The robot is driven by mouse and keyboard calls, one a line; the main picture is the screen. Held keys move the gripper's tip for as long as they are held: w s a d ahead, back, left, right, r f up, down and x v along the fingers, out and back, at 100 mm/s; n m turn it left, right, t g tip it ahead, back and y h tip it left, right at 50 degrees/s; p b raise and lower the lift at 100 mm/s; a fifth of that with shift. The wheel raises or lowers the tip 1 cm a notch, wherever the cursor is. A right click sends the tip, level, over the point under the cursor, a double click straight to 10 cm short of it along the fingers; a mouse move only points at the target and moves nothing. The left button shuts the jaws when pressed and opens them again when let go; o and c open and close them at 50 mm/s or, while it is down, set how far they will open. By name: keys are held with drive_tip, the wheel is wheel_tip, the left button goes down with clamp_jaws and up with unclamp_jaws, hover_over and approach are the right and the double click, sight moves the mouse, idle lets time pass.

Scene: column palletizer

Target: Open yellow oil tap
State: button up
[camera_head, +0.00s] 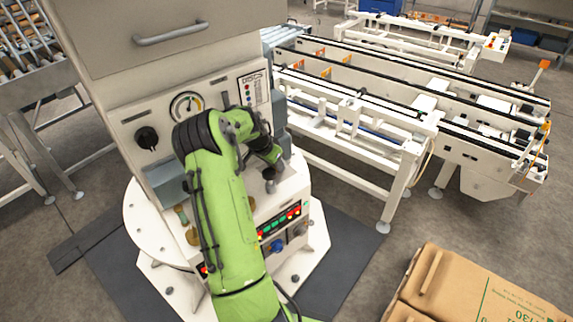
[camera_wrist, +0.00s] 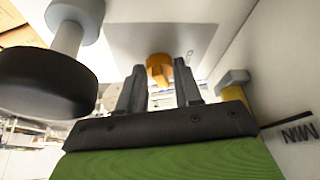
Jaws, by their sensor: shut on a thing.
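The yellow oil tap (camera_wrist: 158,67) shows in the wrist view between my two dark fingers, against a pale panel. My gripper (camera_wrist: 160,75) is shut on it, with a finger on each side. In the head view my green arm reaches over the machine's lower ledge, and my gripper (camera_head: 270,180) is at its right side. The tap itself cannot be made out in the head view. How far it is turned cannot be told.
A black knob (camera_wrist: 45,82) on a grey stem is close at left in the wrist view. Another yellow part (camera_wrist: 241,98) with a grey end is at right. The machine's control panel (camera_head: 283,222) is below my gripper. A conveyor (camera_head: 350,125) and a cardboard box (camera_head: 480,292) stand right.

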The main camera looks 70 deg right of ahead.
drive_tip(key=shift+s+f, duration=0.1)
drive_tip(key=shift+s, duration=0.1)
drive_tip(key=o, duration=1)
drive_tip(key=shift+o, duration=0.2)
drive_tip(key=shift+w, duration=0.1)
drive_tip(key=shift+a+r, duration=0.1)
drive_tip(key=shift+r, duration=0.2)
drive_tip(key=v, duration=1.5)
drive_tip(key=shift+a+p, duration=0.15)
drive_tip(key=shift+p, duration=0.15)
drive_tip(key=shift+r, duration=0.15)
